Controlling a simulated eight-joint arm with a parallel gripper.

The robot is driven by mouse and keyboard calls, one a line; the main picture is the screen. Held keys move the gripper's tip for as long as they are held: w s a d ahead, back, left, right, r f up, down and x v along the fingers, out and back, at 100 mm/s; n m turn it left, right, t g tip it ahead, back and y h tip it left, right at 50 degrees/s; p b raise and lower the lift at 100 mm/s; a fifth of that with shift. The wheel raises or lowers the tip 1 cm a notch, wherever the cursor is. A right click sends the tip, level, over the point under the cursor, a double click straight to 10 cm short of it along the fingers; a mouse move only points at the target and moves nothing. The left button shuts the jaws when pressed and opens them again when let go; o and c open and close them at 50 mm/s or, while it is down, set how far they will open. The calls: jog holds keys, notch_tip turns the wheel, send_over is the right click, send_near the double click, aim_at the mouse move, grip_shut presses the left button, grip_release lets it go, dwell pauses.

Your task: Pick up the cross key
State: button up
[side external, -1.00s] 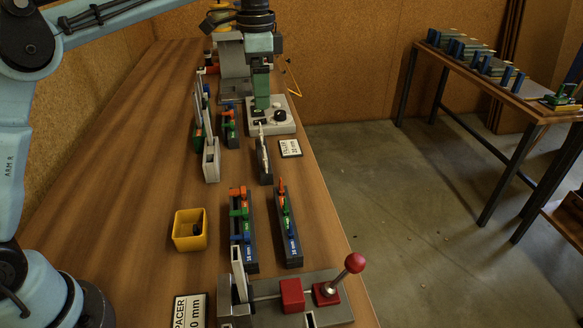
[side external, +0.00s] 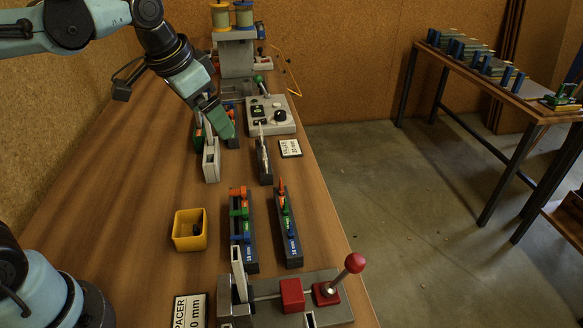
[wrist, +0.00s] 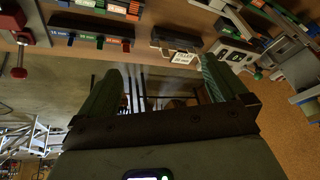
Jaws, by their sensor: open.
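I cannot pick out the cross key with certainty in either view. A small dark piece (side external: 197,229) lies in the yellow bin (side external: 176,238), but its shape is too small to name. My gripper (side external: 226,132) is tilted down to the right, near the upright light-grey holder and left of the grey control box. In the wrist view my gripper (wrist: 158,72) shows two green fingers spread wide, with nothing held between them. Its view between the fingers is mostly the floor and part of a far table.
Dark racks (side external: 243,232) with coloured pieces stand mid-table. A fixture with a red-ball lever (side external: 355,263) is at the front. The light-grey holder (side external: 211,160) stands upright. Left of the yellow bin the table is bare.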

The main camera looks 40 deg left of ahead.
jog(key=s+f+n+t, duration=0.2)
jog(key=s+f+n, duration=0.1)
jog(key=s+f, duration=0.3)
jog(key=shift+s+a+f, duration=0.2)
jog(key=shift+s+f, duration=0.05)
jog(key=shift+s, duration=0.15)
jog(key=shift+s+f, duration=0.2)
jog(key=shift+f, duration=0.05)
jog(key=shift+c, duration=0.8)
jog(key=shift+f+t, duration=0.1)
jog(key=shift+t, duration=0.2)
jog(key=shift+c, duration=1.2)
jog(key=c, duration=0.7)
